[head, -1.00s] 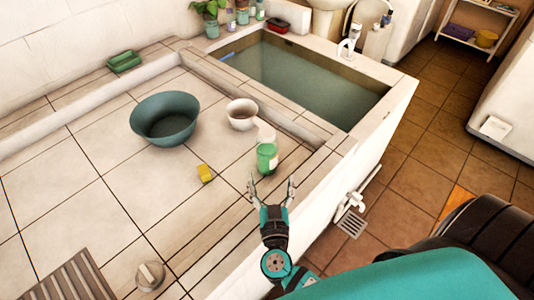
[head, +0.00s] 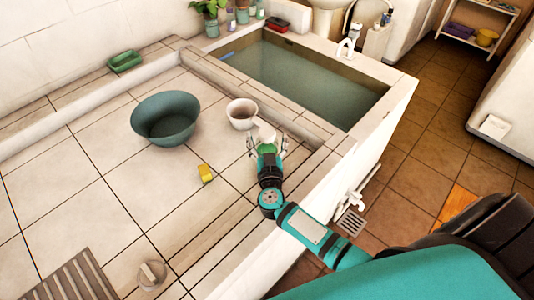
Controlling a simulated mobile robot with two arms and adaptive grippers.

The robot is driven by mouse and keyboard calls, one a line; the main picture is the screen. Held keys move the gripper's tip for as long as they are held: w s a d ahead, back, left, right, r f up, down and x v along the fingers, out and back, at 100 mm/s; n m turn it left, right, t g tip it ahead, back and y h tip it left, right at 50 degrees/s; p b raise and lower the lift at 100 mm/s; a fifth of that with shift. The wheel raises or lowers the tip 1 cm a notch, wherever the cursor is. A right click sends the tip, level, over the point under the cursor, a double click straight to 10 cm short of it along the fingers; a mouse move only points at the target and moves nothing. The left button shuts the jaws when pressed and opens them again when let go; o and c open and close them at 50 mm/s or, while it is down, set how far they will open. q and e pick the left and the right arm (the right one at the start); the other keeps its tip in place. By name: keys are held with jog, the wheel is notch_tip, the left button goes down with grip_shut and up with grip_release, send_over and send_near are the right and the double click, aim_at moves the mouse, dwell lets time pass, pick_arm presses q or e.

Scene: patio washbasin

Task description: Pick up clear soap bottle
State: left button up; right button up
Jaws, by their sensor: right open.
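A small bottle with green contents (head: 267,148) stands on the tiled counter, near the ledge beside the water basin; I take it for the clear soap bottle. A pale shape shows just behind its top, and I cannot tell whether it is part of the bottle. My right gripper (head: 267,145) is open, with its fingers on either side of the bottle. The gripper hides the bottle's lower part, and I cannot tell whether the fingers touch it. My left gripper is not in view.
A white bowl (head: 242,114) stands close behind the bottle. A teal basin (head: 165,118) and a yellow sponge (head: 205,173) are to the left. The water-filled sink (head: 310,80) lies behind, past a raised ledge (head: 250,97).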

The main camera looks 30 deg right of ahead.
jog(key=shift+w+d, duration=0.3)
jog(key=shift+w, duration=0.35)
jog(key=shift+s, duration=0.1)
jog(key=shift+c, duration=0.7)
jog(key=shift+s, duration=0.1)
grip_shut()
